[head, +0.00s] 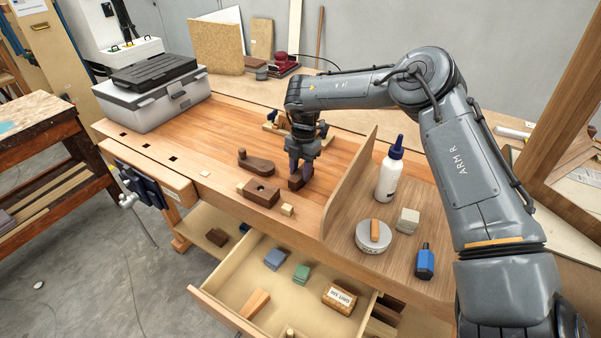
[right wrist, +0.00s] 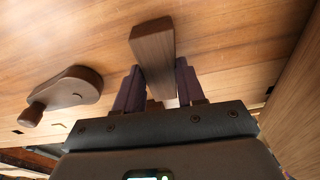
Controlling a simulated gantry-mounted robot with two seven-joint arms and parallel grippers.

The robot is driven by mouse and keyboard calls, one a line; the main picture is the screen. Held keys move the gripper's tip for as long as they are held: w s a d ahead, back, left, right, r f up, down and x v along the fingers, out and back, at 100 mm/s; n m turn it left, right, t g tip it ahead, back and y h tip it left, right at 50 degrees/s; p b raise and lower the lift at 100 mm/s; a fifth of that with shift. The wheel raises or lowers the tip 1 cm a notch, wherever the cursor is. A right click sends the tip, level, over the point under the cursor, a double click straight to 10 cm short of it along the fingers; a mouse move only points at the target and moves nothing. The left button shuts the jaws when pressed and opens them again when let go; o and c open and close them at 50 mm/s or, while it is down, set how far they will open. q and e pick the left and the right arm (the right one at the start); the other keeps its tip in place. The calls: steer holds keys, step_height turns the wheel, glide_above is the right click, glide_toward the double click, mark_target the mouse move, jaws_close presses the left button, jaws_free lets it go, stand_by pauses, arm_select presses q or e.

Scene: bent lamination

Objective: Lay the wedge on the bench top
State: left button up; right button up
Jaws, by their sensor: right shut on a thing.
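My right gripper (head: 303,172) points down low over the bench top (head: 225,130). It is shut on a dark brown wooden wedge (head: 296,184). In the right wrist view the wedge (right wrist: 153,48) sticks out between the two dark fingers (right wrist: 160,90) and looks narrower toward the gripper. Its far end shows against the bench wood. I cannot tell whether the wedge touches the bench. My left gripper is not in view.
A dark cam-shaped piece (head: 257,164) and a dark block with a hole (head: 261,193) lie left of the gripper. A raised wooden divider (head: 350,187) stands to the right, with a white bottle (head: 389,175) beyond. An open drawer (head: 228,280) holds small items.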

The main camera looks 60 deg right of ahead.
steer(key=shift+f, duration=0.25)
steer(key=shift+f, duration=0.15)
steer(key=o, duration=1)
steer(key=shift+o, duration=0.2)
step_height(320, 180, up, 12)
steer(key=d+p, duration=0.1)
steer(key=p, duration=0.2)
steer(key=shift+d, duration=0.2)
